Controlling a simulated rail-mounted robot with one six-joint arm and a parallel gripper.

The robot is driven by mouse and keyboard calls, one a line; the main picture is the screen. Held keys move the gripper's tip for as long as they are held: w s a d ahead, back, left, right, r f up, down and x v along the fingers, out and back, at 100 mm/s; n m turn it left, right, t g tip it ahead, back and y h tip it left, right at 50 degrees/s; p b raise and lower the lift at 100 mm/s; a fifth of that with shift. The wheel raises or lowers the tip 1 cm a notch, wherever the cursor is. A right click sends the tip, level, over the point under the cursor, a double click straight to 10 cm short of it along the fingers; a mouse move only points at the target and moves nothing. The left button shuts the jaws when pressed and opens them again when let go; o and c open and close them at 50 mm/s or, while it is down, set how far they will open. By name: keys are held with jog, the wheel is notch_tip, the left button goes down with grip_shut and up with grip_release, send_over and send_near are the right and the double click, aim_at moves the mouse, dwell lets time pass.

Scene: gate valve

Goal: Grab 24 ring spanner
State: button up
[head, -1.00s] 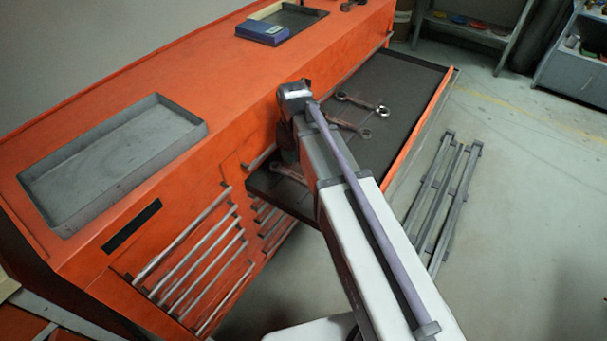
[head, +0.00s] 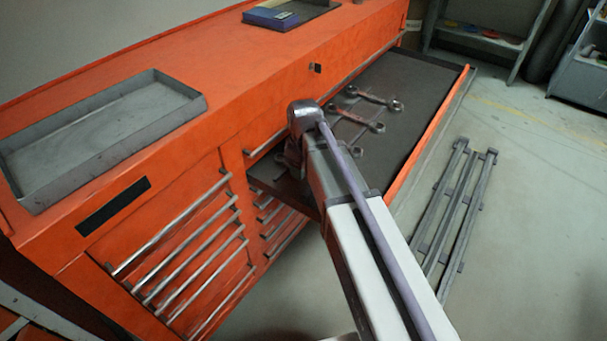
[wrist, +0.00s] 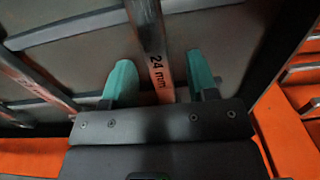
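My gripper is open. In the head view my own arm hides the gripper and most of what lies under it. The open drawer (head: 422,85) holds the spanners on a dark liner.
Another spanner (wrist: 38,78) lies to the left in the wrist view. Several spanners, including one at the back (head: 372,98), lie in the drawer. The orange cabinet (head: 235,75) borders the drawer, with a grey tray (head: 190,102) on top. The drawer's right part is bare.

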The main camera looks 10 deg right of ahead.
grip_shut()
jog(key=shift+r, duration=0.15)
dwell(0.4)
jog(key=shift+s+r+p, duration=0.1)
jog(key=shift+r+p, duration=0.25)
jog(key=shift+p, duration=0.1)
notch_tip(320, 180, up, 7)
jog(key=p, duration=0.6)
jog(key=shift+d+f+p, duration=0.1)
jog(key=shift+f+p, duration=0.1)
jog(key=shift+p, duration=0.1)
jog(key=s+d, duration=1.3)
jog(key=s, duration=0.2)
jog(key=shift+f, duration=0.25)
